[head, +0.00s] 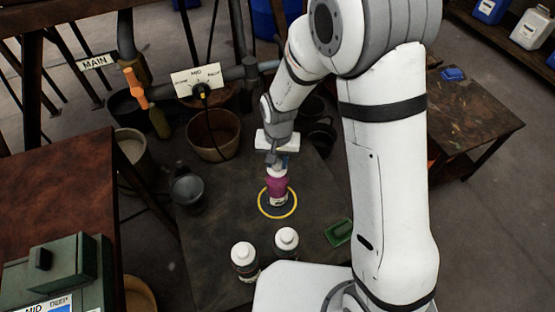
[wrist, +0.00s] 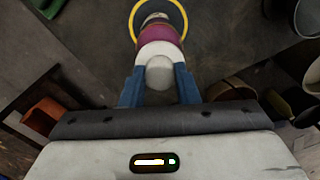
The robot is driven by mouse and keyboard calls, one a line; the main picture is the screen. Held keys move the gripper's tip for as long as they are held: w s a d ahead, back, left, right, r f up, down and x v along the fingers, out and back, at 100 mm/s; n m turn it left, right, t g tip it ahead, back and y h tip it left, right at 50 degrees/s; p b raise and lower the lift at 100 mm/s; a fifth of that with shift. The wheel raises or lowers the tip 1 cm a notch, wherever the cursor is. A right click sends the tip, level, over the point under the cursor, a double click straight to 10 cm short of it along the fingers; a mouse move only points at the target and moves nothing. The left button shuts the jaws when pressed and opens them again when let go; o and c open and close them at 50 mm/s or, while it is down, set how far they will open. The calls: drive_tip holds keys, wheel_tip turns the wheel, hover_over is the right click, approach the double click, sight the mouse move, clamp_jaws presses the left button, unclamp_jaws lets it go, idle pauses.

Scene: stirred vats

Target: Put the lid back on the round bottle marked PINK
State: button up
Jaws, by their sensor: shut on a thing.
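The round bottle with a pink band (head: 278,186) stands within a yellow-edged ring (head: 263,207) on the dark table. It also shows in the wrist view (wrist: 159,35), beyond my fingertips. My gripper (head: 277,164) is directly above the bottle, its blue fingers (wrist: 160,78) shut on a rounded white lid (wrist: 160,72). The lid lines up with the bottle's white top; I cannot tell whether it touches or is seated. The fingers partly hide the bottle's mouth. The bottle's lettering is too small to read.
Two white-capped bottles (head: 244,255) (head: 287,240) stand nearer the table's front. A green tray (head: 339,232) lies to the right, a dark round vessel (head: 187,190) to the left. Pipes with an orange lever (head: 135,88) and a bucket (head: 213,135) are behind.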

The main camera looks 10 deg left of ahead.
drive_tip(key=o, duration=1.5)
drive_tip(key=shift+r, duration=0.2)
drive_tip(key=shift+r+p, duration=2.5)
drive_tip(key=shift+r, duration=0.85)
drive_tip(key=shift+c, duration=0.2)
clamp_jaws()
drive_tip(key=shift+f, duration=0.2)
